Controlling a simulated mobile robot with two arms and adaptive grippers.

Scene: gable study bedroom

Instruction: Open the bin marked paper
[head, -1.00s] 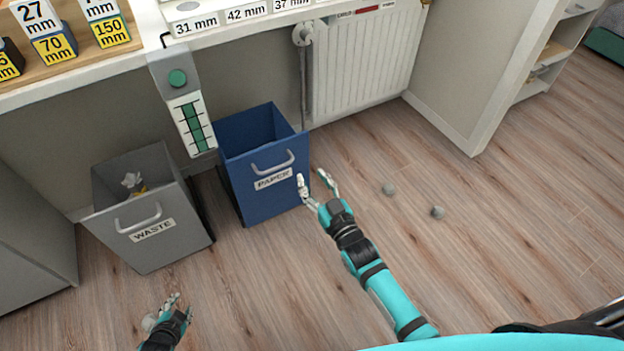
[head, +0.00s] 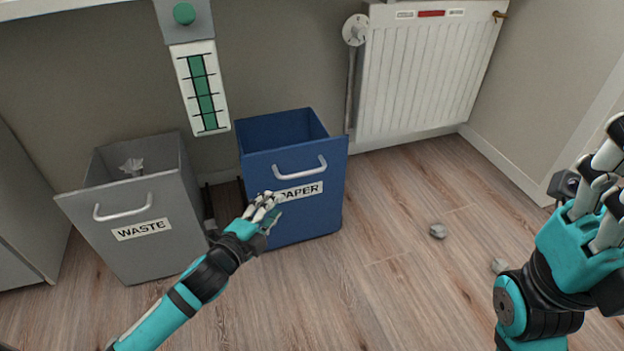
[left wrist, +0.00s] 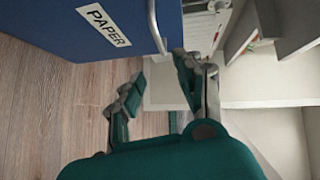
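The blue bin marked PAPER (head: 310,225) stands on the floor under the counter, with its top open and its inside partly showing. A silver bar handle (head: 301,171) crosses its front above the white label. In the left wrist view, the label (left wrist: 103,25) and handle (left wrist: 154,27) show close by. My left gripper (head: 265,204) is in front of the label's left part, below the handle. Its fingers are spread and empty in the left wrist view (left wrist: 158,88). My right gripper (head: 603,180) is raised at the right edge, apart from the bin, its fingers spread.
A grey bin marked WASTE (head: 150,255) stands left of the blue bin, with crumpled paper inside. A white radiator (head: 425,75) is on the wall to the right.

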